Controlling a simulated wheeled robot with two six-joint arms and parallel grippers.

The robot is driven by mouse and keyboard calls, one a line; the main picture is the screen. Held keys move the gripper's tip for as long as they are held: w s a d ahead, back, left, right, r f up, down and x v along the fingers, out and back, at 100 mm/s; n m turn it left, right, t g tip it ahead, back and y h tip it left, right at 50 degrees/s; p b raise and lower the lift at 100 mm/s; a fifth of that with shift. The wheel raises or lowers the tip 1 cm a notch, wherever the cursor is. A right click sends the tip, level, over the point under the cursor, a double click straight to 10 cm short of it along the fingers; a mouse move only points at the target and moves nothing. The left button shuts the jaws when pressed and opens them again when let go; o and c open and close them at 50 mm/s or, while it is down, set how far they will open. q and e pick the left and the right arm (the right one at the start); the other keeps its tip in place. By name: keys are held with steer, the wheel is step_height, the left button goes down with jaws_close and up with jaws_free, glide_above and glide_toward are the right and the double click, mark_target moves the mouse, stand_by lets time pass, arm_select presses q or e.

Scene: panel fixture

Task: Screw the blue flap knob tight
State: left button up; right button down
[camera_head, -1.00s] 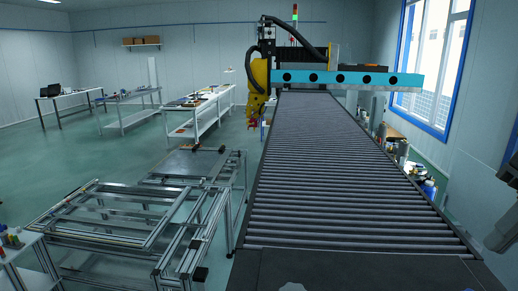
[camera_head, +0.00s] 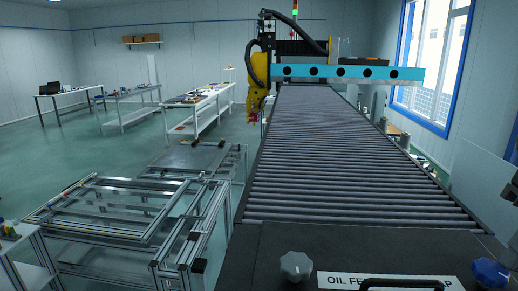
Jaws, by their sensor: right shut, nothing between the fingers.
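The blue knob (camera_head: 490,273) sits at the bottom right corner of the dark panel (camera_head: 250,262), beside the right end of a white label. A grey knob (camera_head: 296,265) sits at the label's left end. A black handle (camera_head: 400,284) shows at the bottom edge, cut off by the frame, and covers part of the label's lettering. My right gripper (camera_head: 512,187) shows only in part at the right edge, above and apart from the blue knob. It is shut and empty. My left gripper is not in view.
A long roller conveyor (camera_head: 345,180) runs back from the panel to a yellow robot arm (camera_head: 257,85) and a turquoise beam (camera_head: 345,75). Aluminium frames (camera_head: 110,212) stand at the left. Open floor and white workbenches (camera_head: 200,105) lie beyond.

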steer(key=shift+s+a, duration=0.1)
steer(key=shift+a, duration=0.15)
stand_by(0.6)
steer(key=shift+s+a+f, duration=0.1)
steer(key=shift+s+f, duration=0.05)
steer(key=shift+f, duration=0.05)
stand_by(0.7)
steer(key=shift+s+f+b, duration=0.1)
steer(key=shift+s+b, duration=0.15)
steer(key=shift+b, duration=0.1)
steer(key=shift+s, duration=0.2)
steer(key=shift+b, duration=0.3)
